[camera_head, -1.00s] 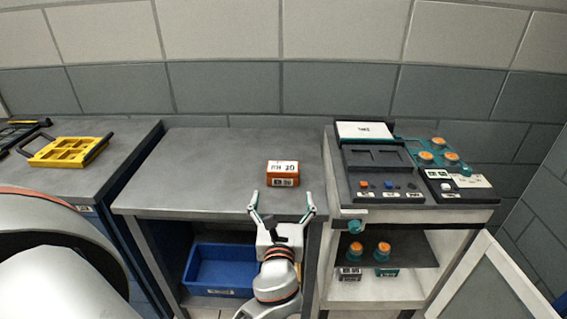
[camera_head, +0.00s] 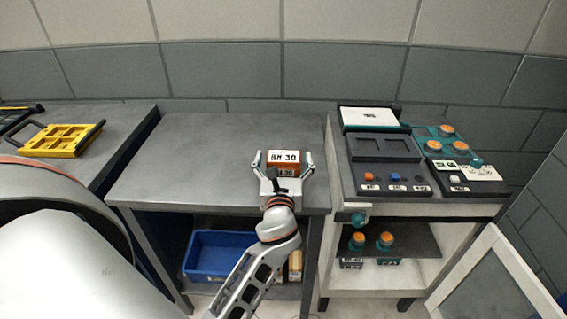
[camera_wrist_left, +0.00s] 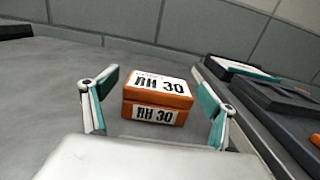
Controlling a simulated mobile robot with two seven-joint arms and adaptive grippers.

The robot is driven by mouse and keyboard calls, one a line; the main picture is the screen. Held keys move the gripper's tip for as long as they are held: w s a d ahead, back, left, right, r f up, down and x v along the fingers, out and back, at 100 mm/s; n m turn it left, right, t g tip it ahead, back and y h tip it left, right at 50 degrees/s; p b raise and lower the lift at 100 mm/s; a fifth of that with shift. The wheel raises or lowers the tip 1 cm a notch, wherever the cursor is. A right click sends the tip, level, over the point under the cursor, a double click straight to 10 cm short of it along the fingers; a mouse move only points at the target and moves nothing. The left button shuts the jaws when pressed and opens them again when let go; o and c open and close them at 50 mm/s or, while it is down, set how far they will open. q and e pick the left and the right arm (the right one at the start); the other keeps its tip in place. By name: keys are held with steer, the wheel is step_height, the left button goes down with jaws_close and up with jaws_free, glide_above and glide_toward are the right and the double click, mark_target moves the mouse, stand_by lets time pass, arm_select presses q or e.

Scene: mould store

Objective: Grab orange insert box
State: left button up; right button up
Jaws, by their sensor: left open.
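The orange insert box (camera_head: 284,164), with white labels reading "RH 30", sits on the grey table top (camera_head: 190,160) near its right side. It also shows in the left wrist view (camera_wrist_left: 158,98), upright, between the open fingers. My left gripper (camera_head: 283,160) is open, with one finger to each side of the box. In the left wrist view, gaps show between the fingers (camera_wrist_left: 156,98) and the box sides. The gripper body hides part of the front of the box in the head view. My right gripper is not in view.
A white cart (camera_head: 335,200) with a black fixture (camera_head: 390,180) and orange-topped teal parts (camera_head: 447,146) stands close on the right. A yellow frame (camera_head: 62,140) lies on the left bench. A blue bin (camera_head: 215,256) is under the table. The table's left part is clear.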

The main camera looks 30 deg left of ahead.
arm_select(q)
steer(key=shift+w+a, duration=0.3)
steer(key=shift+w, duration=0.15)
steer(key=c, duration=1.5)
